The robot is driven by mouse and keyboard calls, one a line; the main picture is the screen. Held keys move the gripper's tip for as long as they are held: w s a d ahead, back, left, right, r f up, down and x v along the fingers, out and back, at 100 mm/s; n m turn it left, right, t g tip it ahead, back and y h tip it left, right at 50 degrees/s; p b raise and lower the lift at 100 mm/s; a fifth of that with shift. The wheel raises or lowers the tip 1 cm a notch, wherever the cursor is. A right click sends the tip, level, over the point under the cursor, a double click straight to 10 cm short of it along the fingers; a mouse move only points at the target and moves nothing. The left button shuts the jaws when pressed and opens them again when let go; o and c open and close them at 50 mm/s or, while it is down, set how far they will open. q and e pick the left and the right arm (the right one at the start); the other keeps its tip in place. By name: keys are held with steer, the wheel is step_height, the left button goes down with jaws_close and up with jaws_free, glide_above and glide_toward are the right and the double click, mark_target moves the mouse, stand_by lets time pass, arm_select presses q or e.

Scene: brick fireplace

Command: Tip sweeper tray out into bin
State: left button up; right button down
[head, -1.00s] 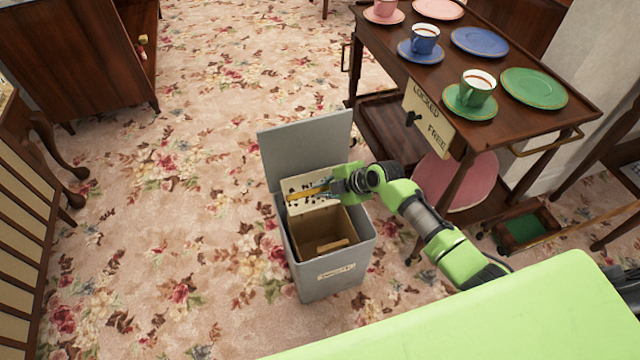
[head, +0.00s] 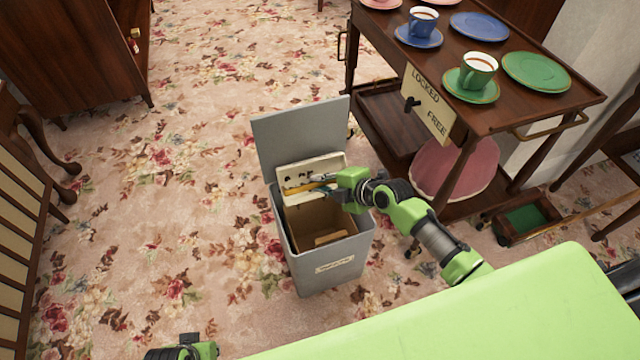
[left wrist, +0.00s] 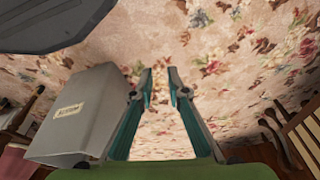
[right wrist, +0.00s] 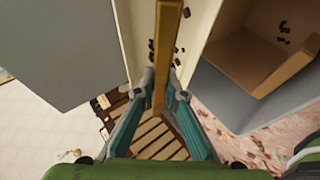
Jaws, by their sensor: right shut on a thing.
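The cream sweeper tray (head: 325,166) is tilted over the back of the open grey bin (head: 325,270), in front of its raised lid (head: 295,135). A few dark crumbs show on the tray. My right gripper (head: 328,186) is shut on the tray's yellow handle bar, which shows in the right wrist view (right wrist: 167,45). The bin's brown inside (right wrist: 262,50) holds several dark crumbs in that view; a light brown block (head: 331,238) lies in it in the head view. My left gripper (left wrist: 158,85) is open and empty over the carpet, beside the bin.
A wooden trolley (head: 510,112) with cups and plates stands right of the bin, with a "LOCKED / FREE" sign (head: 428,105). The flowered carpet (head: 180,220) is clear to the left.

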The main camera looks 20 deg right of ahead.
steer(key=s+t+b, duration=0.1)
steer(key=b, duration=0.1)
steer(key=shift+b, duration=0.35)
arm_select(q)
steer(key=w+v, duration=0.2)
steer(key=v, duration=1)
steer(key=shift+r+t, duration=0.2)
steer(key=shift+t, duration=0.2)
arm_select(e)
steer(key=shift+s+t, duration=0.1)
steer(key=shift+t, duration=0.3)
arm_select(q)
steer(key=shift+a, duration=0.1)
arm_select(e)
steer(key=shift+r, duration=0.15)
